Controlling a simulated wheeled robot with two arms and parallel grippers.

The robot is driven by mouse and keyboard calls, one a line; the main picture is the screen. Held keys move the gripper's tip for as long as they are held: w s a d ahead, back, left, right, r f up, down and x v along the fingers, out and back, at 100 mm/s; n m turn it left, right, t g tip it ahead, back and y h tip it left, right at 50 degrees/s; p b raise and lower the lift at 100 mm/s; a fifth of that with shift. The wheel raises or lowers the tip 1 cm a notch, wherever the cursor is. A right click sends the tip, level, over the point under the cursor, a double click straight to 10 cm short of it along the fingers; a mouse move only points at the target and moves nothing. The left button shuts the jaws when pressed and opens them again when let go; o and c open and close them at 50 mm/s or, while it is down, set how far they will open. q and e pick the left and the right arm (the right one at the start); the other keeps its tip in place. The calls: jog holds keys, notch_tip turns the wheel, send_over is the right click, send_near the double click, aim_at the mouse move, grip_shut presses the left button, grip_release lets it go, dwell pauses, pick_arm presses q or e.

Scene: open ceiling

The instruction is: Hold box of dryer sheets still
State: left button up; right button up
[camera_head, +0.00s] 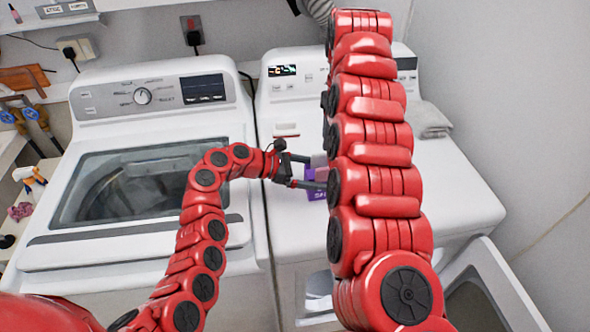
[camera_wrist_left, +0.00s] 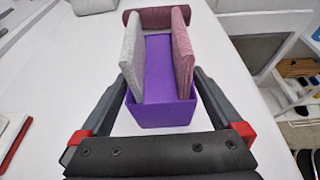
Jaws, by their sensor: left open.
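The purple box of dryer sheets (camera_head: 317,193) sits on the white top of the right-hand machine, partly hidden behind my right arm in the head view. In the left wrist view the box (camera_wrist_left: 162,113) is open at the top, with a grey panel and a pinkish panel standing along its two sides and a dark pink piece at its far end. My left gripper (camera_head: 309,171) is open, with one finger on each side of the box's near end. In the left wrist view, slim gaps seem to show between fingers and box; contact is hard to tell. My right gripper is out of view.
A washer (camera_head: 140,185) with a glass lid stands at left. The right-hand machine's front door (camera_head: 500,283) hangs open. A folded grey cloth (camera_head: 425,120) lies at its back right. My right arm crosses the head view. Spray bottle (camera_head: 30,180) at far left.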

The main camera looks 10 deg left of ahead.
aim_at(328, 176)
pick_arm(q)
jog(key=shift+x, duration=2)
jog(key=shift+c, duration=0.2)
jog(key=c, duration=1)
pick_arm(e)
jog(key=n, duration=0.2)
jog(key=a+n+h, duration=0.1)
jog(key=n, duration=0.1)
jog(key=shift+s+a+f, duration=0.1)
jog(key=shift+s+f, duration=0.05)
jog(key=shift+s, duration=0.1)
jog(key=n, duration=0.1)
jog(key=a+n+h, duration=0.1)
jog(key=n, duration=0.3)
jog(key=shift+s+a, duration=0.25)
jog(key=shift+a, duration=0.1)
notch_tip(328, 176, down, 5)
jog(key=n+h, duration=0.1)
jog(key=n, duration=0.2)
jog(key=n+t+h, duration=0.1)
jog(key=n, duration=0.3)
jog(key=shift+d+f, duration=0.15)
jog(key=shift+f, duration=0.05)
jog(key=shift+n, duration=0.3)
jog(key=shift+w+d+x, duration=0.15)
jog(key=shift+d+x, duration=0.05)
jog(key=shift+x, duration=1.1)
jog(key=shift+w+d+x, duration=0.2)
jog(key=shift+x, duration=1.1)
